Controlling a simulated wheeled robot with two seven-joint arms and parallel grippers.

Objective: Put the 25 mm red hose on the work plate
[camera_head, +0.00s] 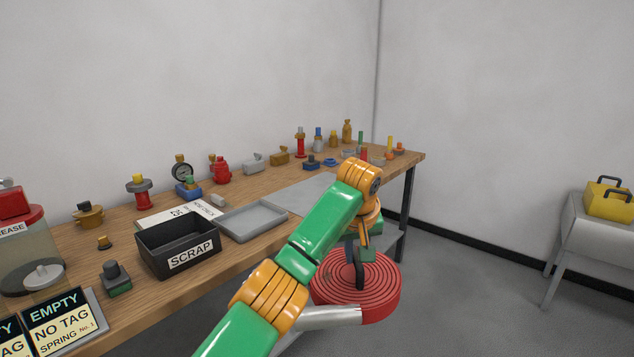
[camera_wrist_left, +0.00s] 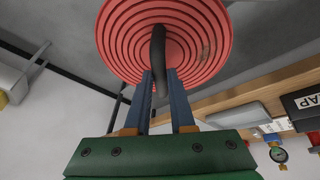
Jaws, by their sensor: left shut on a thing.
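The red hose (camera_head: 381,299) is a flat coil with a dark handle (camera_head: 359,262) standing at its middle. My left gripper (camera_head: 362,258) is shut on that handle and holds the coil in the air in front of the bench. In the left wrist view the coil (camera_wrist_left: 118,45) fills the top, and the fingers of my left gripper (camera_wrist_left: 164,82) close around the dark handle. The grey work plate (camera_head: 290,194) lies flat on the bench, partly hidden behind my left arm. No size mark is legible on the coil. My right gripper is not in view.
The wooden bench (camera_head: 150,291) runs along the wall. A black scrap bin (camera_head: 180,247) and a grey tray (camera_head: 253,221) stand left of the plate. Several valves and fittings line the back. A yellow toolbox (camera_head: 608,203) sits on a grey stand (camera_head: 590,237) at the right.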

